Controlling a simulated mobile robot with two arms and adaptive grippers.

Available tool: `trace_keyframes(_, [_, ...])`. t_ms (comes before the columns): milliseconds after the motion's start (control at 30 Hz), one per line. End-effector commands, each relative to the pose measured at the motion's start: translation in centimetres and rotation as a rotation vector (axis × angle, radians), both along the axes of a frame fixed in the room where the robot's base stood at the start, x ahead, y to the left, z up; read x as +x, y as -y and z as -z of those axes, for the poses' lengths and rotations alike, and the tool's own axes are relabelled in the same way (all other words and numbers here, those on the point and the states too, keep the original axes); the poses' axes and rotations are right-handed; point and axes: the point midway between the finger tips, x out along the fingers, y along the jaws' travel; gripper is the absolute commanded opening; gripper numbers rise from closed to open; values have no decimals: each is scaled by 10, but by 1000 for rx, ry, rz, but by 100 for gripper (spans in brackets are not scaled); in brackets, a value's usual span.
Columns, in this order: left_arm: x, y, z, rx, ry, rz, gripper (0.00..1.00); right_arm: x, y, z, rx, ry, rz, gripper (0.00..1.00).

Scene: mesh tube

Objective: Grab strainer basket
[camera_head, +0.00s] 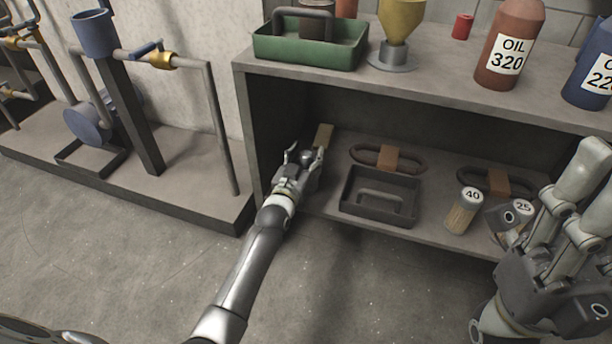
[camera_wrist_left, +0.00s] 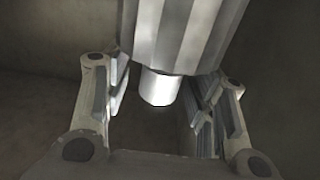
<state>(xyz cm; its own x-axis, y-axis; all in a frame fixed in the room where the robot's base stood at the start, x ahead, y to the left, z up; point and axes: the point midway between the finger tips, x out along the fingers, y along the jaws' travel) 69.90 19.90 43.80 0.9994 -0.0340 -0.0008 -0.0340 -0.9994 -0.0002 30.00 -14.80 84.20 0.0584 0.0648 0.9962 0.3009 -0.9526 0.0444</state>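Two mesh tubes stand on the lower shelf: one marked 40 (camera_head: 464,212) and one marked 25 (camera_head: 517,210), the second partly hidden by my right arm. I cannot tell which object is the strainer basket. My left gripper (camera_head: 304,157) is at the left end of the lower shelf, its fingers apart. In the left wrist view, my left gripper (camera_wrist_left: 160,105) has a grey ribbed cylinder (camera_wrist_left: 178,35) with a shiny narrow end (camera_wrist_left: 158,87) between or just beyond its fingers, with gaps around the narrow end. My right gripper (camera_head: 585,195) is at the right edge, fingers upward.
A dark tray (camera_head: 350,200) and two dark rings with tan bands (camera_head: 388,158) lie on the lower shelf. A tan block (camera_head: 323,136) is behind my left gripper. The top shelf holds a green tray (camera_head: 300,50), a yellow funnel (camera_head: 402,20) and an oil bottle (camera_head: 508,45).

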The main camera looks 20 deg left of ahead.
Motion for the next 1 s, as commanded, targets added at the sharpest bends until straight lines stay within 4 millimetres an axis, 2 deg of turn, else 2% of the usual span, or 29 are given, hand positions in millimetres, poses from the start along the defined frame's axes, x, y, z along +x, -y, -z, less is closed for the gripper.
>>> trace_keyframes(67, [0,0,0,0,0,0,39,0,0,0,0,0,0,41])
trace_keyframes(367, [0,0,0,0,1,0,1,0,0,0,0,0,0,41])
trace_keyframes(767, [0,0,-3,0,3,0,0,0,0,-1,0,1,-1,41])
trace_keyframes(900, [0,0,-16,0,5,0,0,-2,1,-5,5,-2,-1,41])
trace_keyframes(1000, [0,0,-32,0,5,0,0,-1,2,4,3,-51,-2,41])
